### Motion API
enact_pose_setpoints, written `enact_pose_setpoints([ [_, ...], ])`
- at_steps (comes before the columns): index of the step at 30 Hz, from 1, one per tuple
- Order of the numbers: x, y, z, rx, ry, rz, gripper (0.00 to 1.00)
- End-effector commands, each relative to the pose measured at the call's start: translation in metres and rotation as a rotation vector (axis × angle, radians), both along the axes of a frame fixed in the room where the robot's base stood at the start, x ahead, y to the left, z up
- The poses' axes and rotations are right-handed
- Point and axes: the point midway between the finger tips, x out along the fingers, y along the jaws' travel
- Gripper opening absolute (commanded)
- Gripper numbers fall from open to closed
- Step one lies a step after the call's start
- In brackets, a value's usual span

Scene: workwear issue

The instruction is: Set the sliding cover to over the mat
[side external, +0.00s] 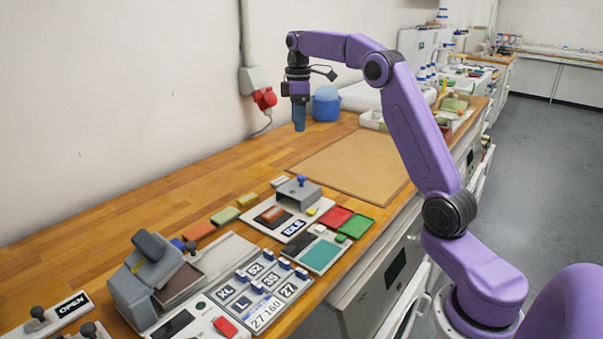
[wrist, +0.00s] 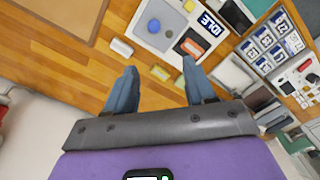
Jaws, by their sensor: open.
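The sliding cover looks to be the grey hood with a blue knob (side external: 299,188) on a white panel; it also shows in the wrist view (wrist: 168,14). A dark mat (side external: 283,223) with an orange block on it lies beside the cover on the same panel, uncovered. In the wrist view the dark mat (wrist: 182,44) is right of the cover. The panel's display reads IDLE. My gripper (side external: 299,128) is above the bench, behind the panel in the side view, apart from the cover. In the wrist view its blue fingers (wrist: 158,67) are spread and empty.
A grey press-like device (side external: 147,280) and a rack of size tags (side external: 262,283) stand nearer the camera. Red and green trays (side external: 349,225) and a teal pad (side external: 320,256) lie beside the panel. A bare tan board (side external: 350,165) leaves free room behind. A blue container (side external: 326,105) stands near the wall.

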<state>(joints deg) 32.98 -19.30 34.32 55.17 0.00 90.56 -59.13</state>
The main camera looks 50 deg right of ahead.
Motion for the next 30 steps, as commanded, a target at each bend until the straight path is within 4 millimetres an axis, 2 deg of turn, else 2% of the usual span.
enact_pose_setpoints([
  [3,0.001,-0.013,-0.001,0.000,0.000,-0.006,0.54],
  [7,0.001,-0.015,-0.007,0.001,0.002,-0.007,0.54],
  [11,0.001,-0.015,-0.021,0.001,0.004,-0.007,0.54],
  [30,0.000,-0.014,-0.139,0.001,0.004,-0.007,0.54],
])
